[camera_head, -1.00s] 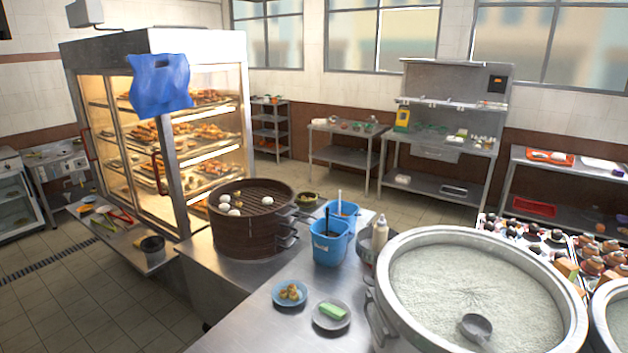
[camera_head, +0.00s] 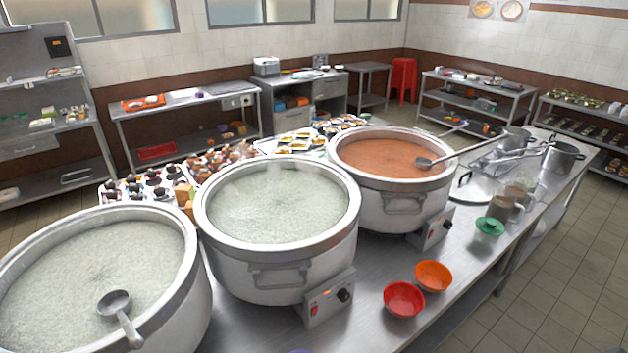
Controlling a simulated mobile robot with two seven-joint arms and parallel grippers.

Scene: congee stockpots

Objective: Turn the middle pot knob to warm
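Three large steel stockpots stand in a row on a steel counter. The middle pot (camera_head: 278,225) holds pale steaming congee. On its front is a control box (camera_head: 328,300) with a dark round knob (camera_head: 344,295) and a red switch (camera_head: 314,310). The marks around the knob are too small to read. The left pot (camera_head: 190,300) holds pale congee with a ladle (camera_head: 115,303) in it. The right pot (camera_head: 385,205) holds orange-brown congee and has its own control box (camera_head: 431,230). Neither of my grippers shows in the head view.
A red bowl (camera_head: 404,299) and an orange bowl (camera_head: 433,275) sit right of the middle pot's control box. Trays of small food items lie behind the pots. The counter before the bowls is bare.

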